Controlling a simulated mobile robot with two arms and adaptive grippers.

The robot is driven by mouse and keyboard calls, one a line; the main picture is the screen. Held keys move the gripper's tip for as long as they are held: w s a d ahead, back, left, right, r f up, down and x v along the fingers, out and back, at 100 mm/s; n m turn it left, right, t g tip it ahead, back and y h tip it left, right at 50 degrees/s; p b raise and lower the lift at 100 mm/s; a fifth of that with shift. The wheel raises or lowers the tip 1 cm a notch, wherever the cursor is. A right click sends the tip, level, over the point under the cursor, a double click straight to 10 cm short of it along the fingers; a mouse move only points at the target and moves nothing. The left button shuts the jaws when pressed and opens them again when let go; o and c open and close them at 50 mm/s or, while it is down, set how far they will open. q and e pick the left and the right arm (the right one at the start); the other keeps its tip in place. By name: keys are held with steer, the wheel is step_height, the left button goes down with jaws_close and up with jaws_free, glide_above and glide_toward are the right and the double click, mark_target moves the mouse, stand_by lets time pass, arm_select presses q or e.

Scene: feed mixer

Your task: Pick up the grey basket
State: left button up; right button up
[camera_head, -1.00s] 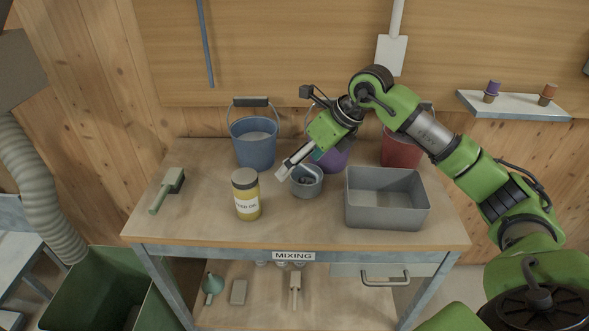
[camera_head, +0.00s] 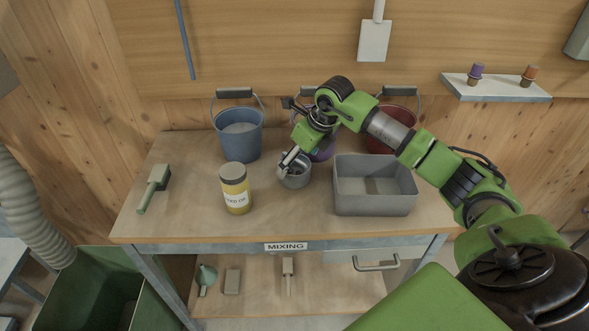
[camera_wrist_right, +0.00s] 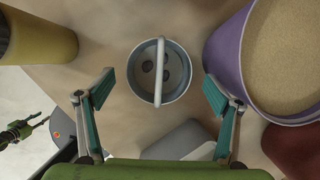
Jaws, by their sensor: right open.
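The small round grey basket (camera_head: 295,180) stands on the mixing table, between the yellow jar and the rectangular grey bin. In the right wrist view the basket (camera_wrist_right: 158,93) is seen from above, with its pale handle raised across the middle and a few dark round spots inside. My right gripper (camera_head: 288,165) is above the basket and hides part of it. In the wrist view the right gripper (camera_wrist_right: 158,85) is open, its fingers apart on either side of the basket, with nothing held. My left gripper is not in the head view.
A purple bucket (camera_wrist_right: 240,60) of feed stands close behind the basket. A yellow jar (camera_head: 235,190) is to its left, a rectangular grey bin (camera_head: 375,200) to its right. A blue bucket (camera_head: 238,135) and a red bucket (camera_head: 400,115) stand behind. The table front is clear.

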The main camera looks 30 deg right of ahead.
mark_target(294, 166)
steer(key=x, duration=0.2)
steer(key=shift+w+a+f, duration=0.15)
steer(key=shift+w+f, duration=0.05)
steer(key=shift+f, duration=0.1)
steer(key=shift+w+f, duration=0.2)
steer(key=shift+f, duration=0.2)
steer(key=shift+s, duration=0.1)
steer(key=shift+c, duration=0.4)
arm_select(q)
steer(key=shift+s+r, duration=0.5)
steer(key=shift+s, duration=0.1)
arm_select(e)
steer(key=shift+r, duration=0.1)
steer(key=c, duration=1.5)
